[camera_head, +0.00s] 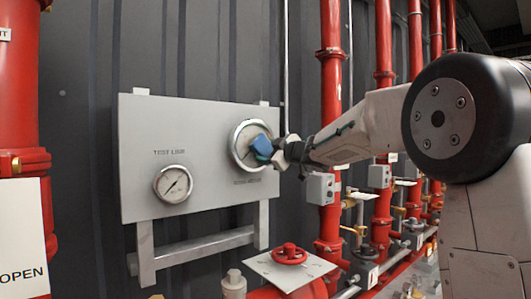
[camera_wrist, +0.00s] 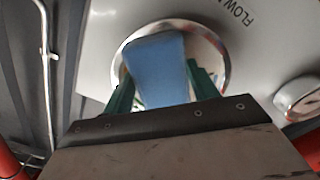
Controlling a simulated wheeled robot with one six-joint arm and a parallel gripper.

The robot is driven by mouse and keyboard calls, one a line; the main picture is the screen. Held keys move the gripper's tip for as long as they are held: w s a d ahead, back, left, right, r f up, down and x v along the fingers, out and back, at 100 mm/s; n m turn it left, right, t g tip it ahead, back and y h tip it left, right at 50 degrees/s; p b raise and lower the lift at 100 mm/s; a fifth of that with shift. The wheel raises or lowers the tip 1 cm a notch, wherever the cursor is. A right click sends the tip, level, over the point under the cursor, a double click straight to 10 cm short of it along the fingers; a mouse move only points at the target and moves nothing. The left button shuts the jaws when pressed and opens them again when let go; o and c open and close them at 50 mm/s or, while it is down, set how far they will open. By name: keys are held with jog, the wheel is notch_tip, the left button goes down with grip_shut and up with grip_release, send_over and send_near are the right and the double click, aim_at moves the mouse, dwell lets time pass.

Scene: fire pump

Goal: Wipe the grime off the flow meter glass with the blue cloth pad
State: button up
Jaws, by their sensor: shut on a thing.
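The flow meter (camera_head: 238,140) is a large round gauge with a silver rim on the right part of a grey panel. Its rim also shows in the wrist view (camera_wrist: 216,45), with the word FLOW beside it. The blue cloth pad (camera_head: 260,146) is in front of the dial's right part. In the wrist view the pad (camera_wrist: 158,70) covers most of the dial. My gripper (camera_head: 277,154) is shut on the pad, with a green finger on each side of it in the wrist view (camera_wrist: 160,88). I cannot tell whether the pad touches the glass. Any grime is hidden or too small to see.
A smaller gauge (camera_head: 173,184) labelled TEST LOOP sits lower left on the grey panel (camera_head: 140,130). Red pipes (camera_head: 331,110) and small grey boxes (camera_head: 320,188) stand to the right. A red handwheel (camera_head: 289,254) on a pale plate is below the panel.

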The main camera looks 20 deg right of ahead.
aim_at(266, 141)
jog(key=shift+s+a+r, duration=0.25)
jog(key=shift+s+a, duration=0.2)
jog(key=shift+a, duration=0.9)
jog(key=shift+s+a+r, duration=0.3)
jog(key=shift+s+a, duration=0.1)
jog(key=shift+a, duration=0.95)
jog(key=shift+s+a+r, duration=0.25)
jog(key=shift+s+a, duration=0.2)
jog(key=shift+a, duration=0.9)
jog(key=shift+r, duration=0.95)
jog(key=shift+w+d+f, duration=0.1)
jog(key=shift+w+d, duration=0.25)
jog(key=shift+d, duration=0.9)
jog(key=shift+w+d+r, duration=0.1)
jog(key=shift+w+d, duration=0.3)
jog(key=shift+d, duration=0.8)
jog(key=shift+w+d+f, duration=0.1)
jog(key=shift+w+d, duration=0.25)
jog(key=shift+d, duration=0.9)
jog(key=d, duration=0.1)
jog(key=w+d, duration=0.1)
jog(key=d, duration=0.1)
jog(key=shift+w+d, duration=0.2)
jog(key=v, duration=0.6)
